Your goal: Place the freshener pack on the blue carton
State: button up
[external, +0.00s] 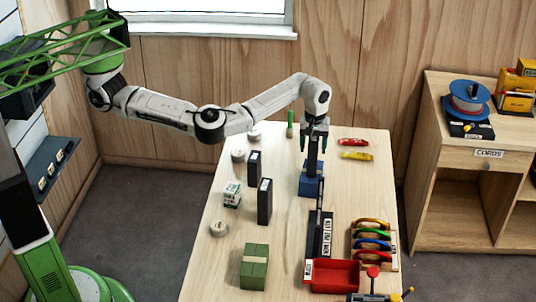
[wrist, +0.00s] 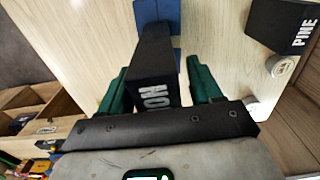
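The freshener pack (external: 313,158) is a tall, thin black box with white lettering ending in "ON" in the wrist view (wrist: 154,70). It stands upright on top of the blue carton (external: 311,188), and the carton's blue edge shows beyond it in the wrist view (wrist: 145,12). My gripper (external: 314,133) points down over the pack's upper end. Its green fingers (wrist: 158,82) are on either side of the pack, with narrow gaps showing, so it looks open around it. The pack's contact with the carton is partly hidden in the wrist view.
Two more black packs (external: 265,201) (external: 253,167) stand left of the carton. A black rack (external: 320,235), red tray (external: 335,275) and green block (external: 254,267) are nearer the front. Colored carabiners (external: 371,235) lie right. Bare tabletop lies between the packs and carton.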

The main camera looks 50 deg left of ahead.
notch_tip(320, 180, up, 12)
jog(key=shift+r+b, duration=0.15)
jog(key=shift+b, duration=0.8)
